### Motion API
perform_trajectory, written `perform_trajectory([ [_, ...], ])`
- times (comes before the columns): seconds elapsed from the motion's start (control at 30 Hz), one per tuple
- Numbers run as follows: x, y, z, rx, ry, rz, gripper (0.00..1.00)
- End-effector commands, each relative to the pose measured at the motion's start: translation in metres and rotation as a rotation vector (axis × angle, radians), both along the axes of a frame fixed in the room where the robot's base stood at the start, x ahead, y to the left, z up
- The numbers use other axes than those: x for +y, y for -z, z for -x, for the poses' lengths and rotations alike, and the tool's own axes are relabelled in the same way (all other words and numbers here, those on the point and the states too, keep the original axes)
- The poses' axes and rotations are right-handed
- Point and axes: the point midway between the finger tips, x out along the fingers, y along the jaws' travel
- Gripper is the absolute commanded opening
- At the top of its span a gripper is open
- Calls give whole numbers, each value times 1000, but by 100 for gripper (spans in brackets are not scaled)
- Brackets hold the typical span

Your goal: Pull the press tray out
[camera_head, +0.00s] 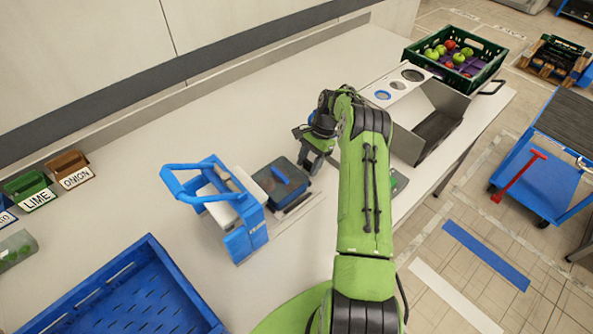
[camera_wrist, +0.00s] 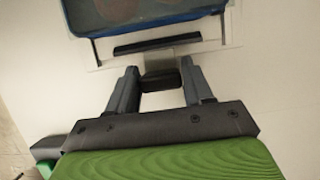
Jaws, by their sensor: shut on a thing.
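The blue press (camera_head: 238,222) with its raised lever frame stands on the counter left of my arm. The press tray (camera_head: 268,178), dark with a blue piece on top, sits just right of the press body. In the wrist view the tray's blue-edged front (camera_wrist: 150,22) is at the top, with round brownish shapes in it. My gripper (camera_head: 304,160) is at the tray's right side. In the wrist view my gripper (camera_wrist: 160,82) is shut on the dark handle block (camera_wrist: 160,79), in front of a dark bar (camera_wrist: 157,45). The head view hides this grip.
A blue crate (camera_head: 130,295) stands front left. LIME and ONION bins (camera_head: 72,170) line the back left. A grey open box (camera_head: 432,118) and a green fruit crate (camera_head: 486,66) stand right of my arm. The back counter is clear.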

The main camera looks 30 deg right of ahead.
Motion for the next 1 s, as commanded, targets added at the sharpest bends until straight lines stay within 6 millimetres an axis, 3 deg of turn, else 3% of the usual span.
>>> perform_trajectory([
  [0.2, -18, 0, -1, -4, 2, 2, 0],
  [0.6, -23, -2, -2, -6, 4, 6, 0],
  [0.63, -23, -2, -2, -7, 5, 7, 56],
  [0.77, -22, -1, -1, -5, 4, 5, 72],
  [1.0, -21, -1, -1, -2, 2, 3, 72],
])
